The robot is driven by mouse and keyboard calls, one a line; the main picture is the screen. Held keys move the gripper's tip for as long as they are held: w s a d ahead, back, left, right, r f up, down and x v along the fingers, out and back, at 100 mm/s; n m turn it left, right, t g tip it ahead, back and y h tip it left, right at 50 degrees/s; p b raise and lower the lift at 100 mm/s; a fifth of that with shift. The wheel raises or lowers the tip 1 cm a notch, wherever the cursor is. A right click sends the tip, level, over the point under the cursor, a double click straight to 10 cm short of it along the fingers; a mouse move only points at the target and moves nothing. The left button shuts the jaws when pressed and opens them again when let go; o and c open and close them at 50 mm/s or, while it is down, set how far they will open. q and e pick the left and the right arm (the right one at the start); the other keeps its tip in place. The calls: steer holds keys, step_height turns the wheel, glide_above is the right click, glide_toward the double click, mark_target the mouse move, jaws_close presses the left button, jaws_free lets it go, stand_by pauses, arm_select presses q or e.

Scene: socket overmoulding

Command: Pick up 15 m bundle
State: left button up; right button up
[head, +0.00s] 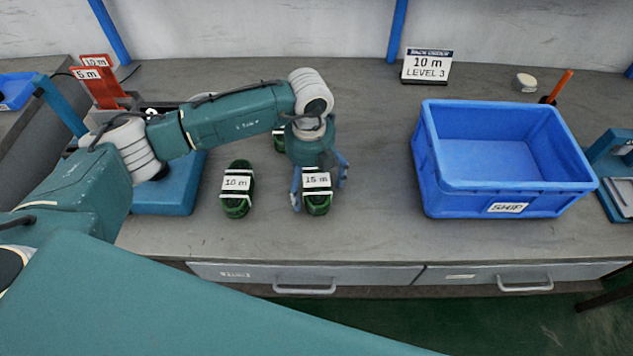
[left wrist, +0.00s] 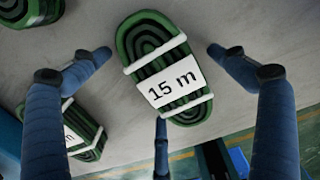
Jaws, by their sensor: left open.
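The 15 m bundle (head: 317,205) is a green and black coil with white bands and a "15 m" label, lying on the grey bench. My left gripper (head: 319,184) is above it, pointing down, with its blue fingers spread on either side. In the left wrist view the 15 m bundle (left wrist: 163,60) lies between the open fingers, with visible gaps to them. My right gripper is not in view.
A second labelled green bundle (head: 237,205) lies to the left; its label seems to read 10 m. Another bundle (head: 279,140) is partly hidden behind my gripper. An empty-looking blue SHIP crate (head: 508,208) stands at right. A "10 m LEVEL 3" sign (head: 427,67) stands behind.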

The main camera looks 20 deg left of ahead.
arm_select(q)
steer(key=c, duration=1.5)
steer(key=shift+c, duration=0.9)
steer(key=shift+r, duration=0.15)
